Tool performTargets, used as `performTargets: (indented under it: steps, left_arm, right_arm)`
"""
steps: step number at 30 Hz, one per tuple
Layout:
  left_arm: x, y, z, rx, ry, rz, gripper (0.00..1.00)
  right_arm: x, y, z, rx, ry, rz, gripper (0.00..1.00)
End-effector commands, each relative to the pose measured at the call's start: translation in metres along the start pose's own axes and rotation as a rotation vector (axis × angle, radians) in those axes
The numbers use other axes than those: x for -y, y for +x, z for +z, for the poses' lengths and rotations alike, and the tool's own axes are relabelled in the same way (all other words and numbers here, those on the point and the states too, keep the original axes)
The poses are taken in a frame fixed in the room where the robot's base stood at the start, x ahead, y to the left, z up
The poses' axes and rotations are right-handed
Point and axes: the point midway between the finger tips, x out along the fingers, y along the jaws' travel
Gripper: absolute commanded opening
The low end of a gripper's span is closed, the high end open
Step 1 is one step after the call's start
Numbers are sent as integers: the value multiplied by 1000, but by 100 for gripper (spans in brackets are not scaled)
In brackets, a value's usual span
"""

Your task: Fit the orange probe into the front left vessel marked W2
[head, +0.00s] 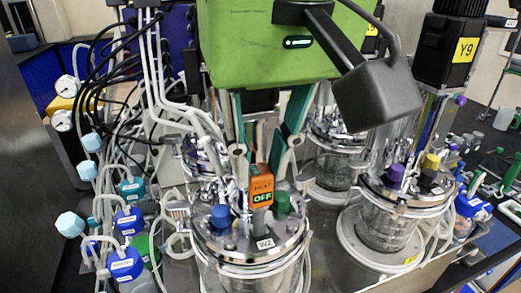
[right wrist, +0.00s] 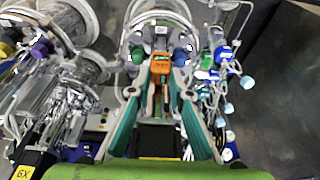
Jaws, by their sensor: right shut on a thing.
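The tag W2 (head: 265,244) shows on that lid's near side. My right gripper (head: 260,168), a green body with teal fingers, reaches down from above and is shut on the probe. In the right wrist view the probe (right wrist: 160,67) is between the fingertips, over the vessel's lid. Whether its lower end is in a port or just above it, I cannot tell. My left gripper is not in view.
A blue cap (head: 221,215) and a green cap (head: 281,202) flank the probe on the lid. A second vessel (head: 388,225) with purple and yellow caps stands at right, near a black Y9 unit (head: 447,50). Tubes and blue-capped bottles (head: 126,264) crowd the left.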

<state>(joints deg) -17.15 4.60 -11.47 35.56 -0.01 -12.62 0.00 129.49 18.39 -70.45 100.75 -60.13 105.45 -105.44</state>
Motion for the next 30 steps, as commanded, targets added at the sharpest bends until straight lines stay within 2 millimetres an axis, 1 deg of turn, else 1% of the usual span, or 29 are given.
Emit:
performTargets:
  steps: [5, 18, 30]
  left_arm:
    - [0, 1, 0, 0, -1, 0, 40]
    - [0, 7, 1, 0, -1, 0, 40]
    - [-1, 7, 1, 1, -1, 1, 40]
  right_arm:
    - [0, 2, 0, 0, 0, 0, 0]
    - [0, 13, 4, -1, 0, 0, 0]
    - [0, 13, 4, -1, 0, 0, 0]
